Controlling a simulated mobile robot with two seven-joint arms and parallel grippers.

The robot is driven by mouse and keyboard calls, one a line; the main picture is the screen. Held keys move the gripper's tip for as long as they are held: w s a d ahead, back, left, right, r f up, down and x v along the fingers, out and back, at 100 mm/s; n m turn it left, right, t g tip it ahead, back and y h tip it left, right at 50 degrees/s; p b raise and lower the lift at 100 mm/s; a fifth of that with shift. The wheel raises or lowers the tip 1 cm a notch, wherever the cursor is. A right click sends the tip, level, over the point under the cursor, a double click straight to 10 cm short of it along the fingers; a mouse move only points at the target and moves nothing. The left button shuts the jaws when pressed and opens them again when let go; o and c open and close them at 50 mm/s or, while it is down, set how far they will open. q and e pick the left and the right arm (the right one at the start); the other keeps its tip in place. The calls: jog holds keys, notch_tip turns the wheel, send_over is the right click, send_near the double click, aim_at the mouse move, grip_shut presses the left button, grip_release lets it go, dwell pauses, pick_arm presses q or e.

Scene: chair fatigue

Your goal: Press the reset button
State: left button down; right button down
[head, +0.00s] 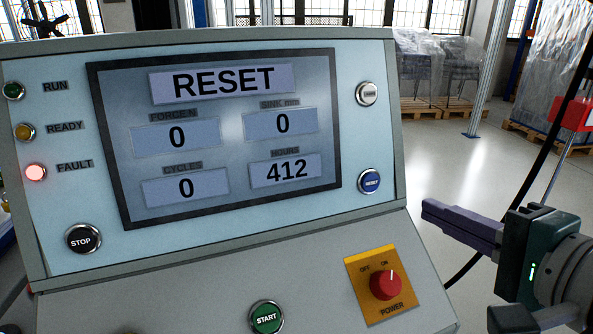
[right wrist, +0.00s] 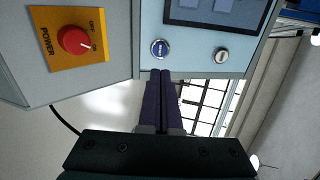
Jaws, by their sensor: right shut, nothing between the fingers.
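The blue reset button (head: 371,182) is at the lower right of the upright panel, beside the screen. It also shows in the right wrist view (right wrist: 159,49), just beyond my fingertips. My right gripper (head: 427,209) is right of the panel's edge in the head view, shut and empty, its purple fingers pointing left toward the panel. In the right wrist view its closed fingertips (right wrist: 162,73) show just below the button, near the panel's edge. The fingers do not cover the button; the exact gap is unclear. My left gripper is not in view.
The screen (head: 215,133) reads RESET, and the red fault lamp (head: 36,172) is lit. A white button (head: 368,94) is above the reset button. The red power knob (head: 386,284), green start button (head: 266,317) and black stop button (head: 83,239) are nearby. Open floor lies right.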

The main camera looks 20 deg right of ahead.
aim_at(372, 183)
jog(key=b+x, duration=0.1)
jog(key=x, duration=1)
jog(key=shift+d+b, duration=0.1)
jog(key=shift+b, duration=0.2)
jog(key=shift+w, duration=0.15)
